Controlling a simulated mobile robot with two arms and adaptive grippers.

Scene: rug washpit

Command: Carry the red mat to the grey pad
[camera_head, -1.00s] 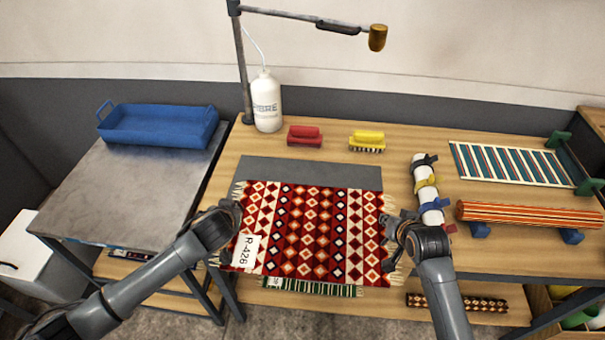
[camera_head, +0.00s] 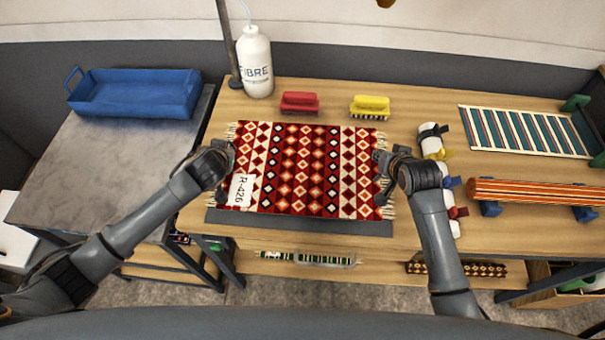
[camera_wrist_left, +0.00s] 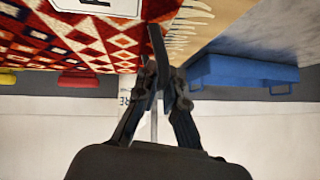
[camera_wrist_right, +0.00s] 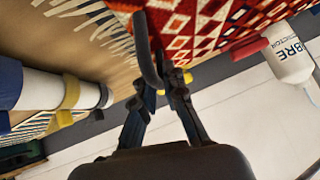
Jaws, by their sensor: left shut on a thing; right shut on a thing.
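The red mat (camera_head: 305,170) has a diamond pattern, pale fringes at both ends and a white tag reading R-426. It is spread flat between my grippers. My left gripper (camera_head: 226,165) is shut on its left edge, and my right gripper (camera_head: 384,172) is shut on its right edge. The mat also shows in the left wrist view (camera_wrist_left: 70,35) and the right wrist view (camera_wrist_right: 200,30). The grey pad (camera_head: 300,224) is under the mat in the head view. Only its front strip shows; the mat hides the rest. I cannot tell whether the mat touches it.
A red brush (camera_head: 299,103), a yellow brush (camera_head: 370,105) and a white bottle (camera_head: 256,65) stand behind the mat. A strapped white roll (camera_head: 434,150) lies close to my right gripper. A striped roll (camera_head: 535,192) is at right. A blue tray (camera_head: 135,95) sits on the left table.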

